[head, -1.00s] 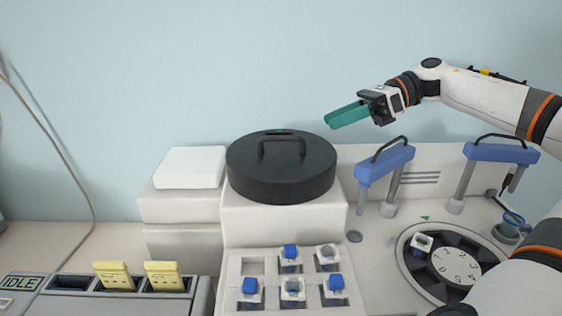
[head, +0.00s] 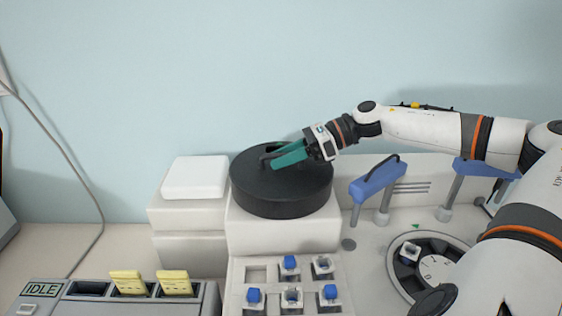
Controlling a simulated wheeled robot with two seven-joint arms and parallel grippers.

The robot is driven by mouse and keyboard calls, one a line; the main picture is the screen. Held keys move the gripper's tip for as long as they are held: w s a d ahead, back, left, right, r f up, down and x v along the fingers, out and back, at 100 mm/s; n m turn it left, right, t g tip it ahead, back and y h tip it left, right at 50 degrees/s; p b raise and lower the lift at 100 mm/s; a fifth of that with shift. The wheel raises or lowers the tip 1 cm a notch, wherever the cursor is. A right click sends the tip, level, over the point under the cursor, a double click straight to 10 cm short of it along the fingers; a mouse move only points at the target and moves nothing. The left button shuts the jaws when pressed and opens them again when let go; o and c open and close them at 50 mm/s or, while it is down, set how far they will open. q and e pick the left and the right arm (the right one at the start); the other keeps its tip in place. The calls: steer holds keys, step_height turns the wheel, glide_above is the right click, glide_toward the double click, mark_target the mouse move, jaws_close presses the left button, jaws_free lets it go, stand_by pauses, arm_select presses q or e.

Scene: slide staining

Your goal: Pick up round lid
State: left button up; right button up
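The round lid (head: 282,198) is a dark, flat disc with an arched handle (head: 265,158) on top. It sits on a white block in the middle of the head view. My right gripper (head: 277,161) comes in from the right, its teal fingers over the lid at the handle. The fingers and wrist hide much of the handle. I cannot tell whether the fingers are closed on it or apart. My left gripper is not in view.
A white box (head: 195,177) stands left of the lid. A rack (head: 247,298) with blue-capped bottles is in front. Blue-handled stands (head: 377,182) and a numbered carousel (head: 436,268) are on the right. A grey station (head: 205,300) with yellow slides is front left.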

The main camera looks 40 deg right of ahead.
steer(key=shift+f, duration=0.1)
jaws_close()
